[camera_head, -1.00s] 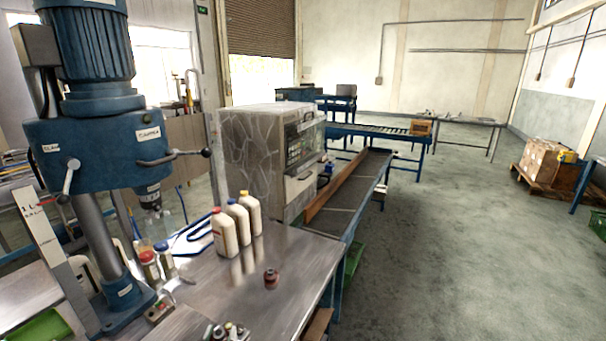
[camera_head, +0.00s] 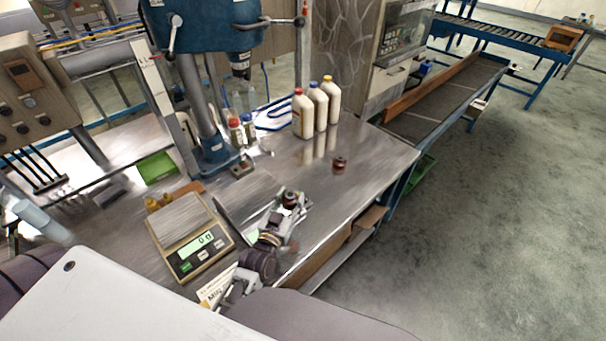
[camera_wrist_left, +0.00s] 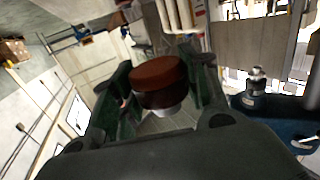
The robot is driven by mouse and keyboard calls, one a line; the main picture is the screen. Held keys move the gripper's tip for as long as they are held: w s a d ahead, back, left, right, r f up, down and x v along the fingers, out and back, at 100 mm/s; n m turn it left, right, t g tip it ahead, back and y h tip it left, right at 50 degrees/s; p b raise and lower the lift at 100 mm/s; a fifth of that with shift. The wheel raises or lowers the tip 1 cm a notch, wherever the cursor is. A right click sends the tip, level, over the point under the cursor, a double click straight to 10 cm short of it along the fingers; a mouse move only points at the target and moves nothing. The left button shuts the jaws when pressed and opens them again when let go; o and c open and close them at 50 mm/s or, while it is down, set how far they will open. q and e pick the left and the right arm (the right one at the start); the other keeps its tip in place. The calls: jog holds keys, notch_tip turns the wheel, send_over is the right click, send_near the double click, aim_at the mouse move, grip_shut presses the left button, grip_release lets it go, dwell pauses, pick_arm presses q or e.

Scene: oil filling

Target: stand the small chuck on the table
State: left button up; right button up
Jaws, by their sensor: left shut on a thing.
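My left gripper (camera_head: 291,198) is over the near part of the metal table (camera_head: 378,148) and is shut on a small round piece, taken to be the small chuck. In the left wrist view the held small chuck (camera_wrist_left: 158,82) has a red-brown top, a darker side and a silvery lower end, between the two green-lined fingers. In the head view it is small, and I cannot tell its exact height above the table. A similar dark red-brown piece (camera_head: 339,165) stands alone on the table, right of the gripper. My right gripper is not in view.
A scale (camera_head: 190,236) with a lit display sits left of my gripper. The blue drill press (camera_head: 210,150) stands behind it. Three white bottles (camera_head: 318,108) stand at the back. Bare metal surrounds the lone piece. The table's right edge drops to the floor.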

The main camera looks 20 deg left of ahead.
pick_arm(q)
jog(key=d+r+m+g+h, duration=0.2)
jog(key=d+r+m+h, duration=0.2)
jog(key=d+r, duration=0.3)
jog(key=s+d+r+m+g+h, duration=0.1)
jog(key=d+r+m+h, duration=0.3)
jog(key=r, duration=1)
jog(key=shift+d+r+g+h, duration=0.3)
jog(key=shift+d+g+h, duration=0.2)
jog(key=shift+d+h, duration=1.3)
jog(key=shift+d, duration=0.15)
